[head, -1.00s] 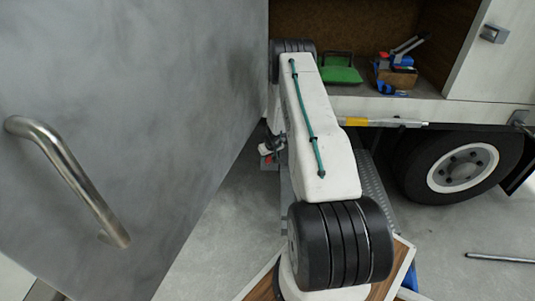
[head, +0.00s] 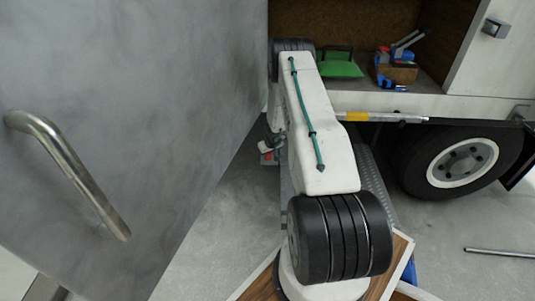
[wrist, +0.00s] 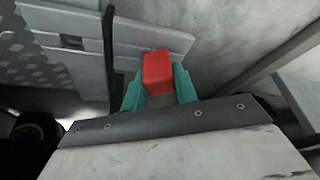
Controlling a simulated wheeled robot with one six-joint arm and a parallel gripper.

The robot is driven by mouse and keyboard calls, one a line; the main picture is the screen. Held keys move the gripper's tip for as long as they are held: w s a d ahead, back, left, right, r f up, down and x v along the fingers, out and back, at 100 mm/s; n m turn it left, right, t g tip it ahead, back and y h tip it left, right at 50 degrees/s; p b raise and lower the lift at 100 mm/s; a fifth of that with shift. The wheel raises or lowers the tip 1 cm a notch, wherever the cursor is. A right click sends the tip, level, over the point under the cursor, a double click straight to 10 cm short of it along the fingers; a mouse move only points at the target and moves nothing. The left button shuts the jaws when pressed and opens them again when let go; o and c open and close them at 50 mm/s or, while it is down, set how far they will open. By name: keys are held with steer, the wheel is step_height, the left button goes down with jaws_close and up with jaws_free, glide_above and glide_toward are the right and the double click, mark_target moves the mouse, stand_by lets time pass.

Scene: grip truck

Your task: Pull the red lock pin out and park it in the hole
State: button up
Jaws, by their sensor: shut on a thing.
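The red lock pin (wrist: 158,72) shows as a red block-shaped head in the wrist view. My gripper (wrist: 160,88) has its two teal fingers on either side of the red head and is shut on it. A grey metal plate (wrist: 105,38) with a slot-like fitting lies just behind the head. The pin's shaft is hidden, so I cannot tell how far it sits in anything. In the head view a small red part (head: 267,158) shows low beside my arm, with my gripper mostly hidden there. I cannot make out the parking hole.
A large grey door panel (head: 130,110) with a bar handle (head: 70,170) fills the left. The truck bed (head: 400,103) holds a green case (head: 338,65) and blue clamps (head: 395,70). A wheel (head: 460,163) stands below. A rod (head: 500,252) lies on the floor.

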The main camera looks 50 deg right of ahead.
steer(key=o, duration=1.1)
steer(key=shift+c, duration=0.2)
steer(key=v, duration=0.7)
steer(key=shift+r, duration=0.3)
steer(key=shift+s, duration=0.2)
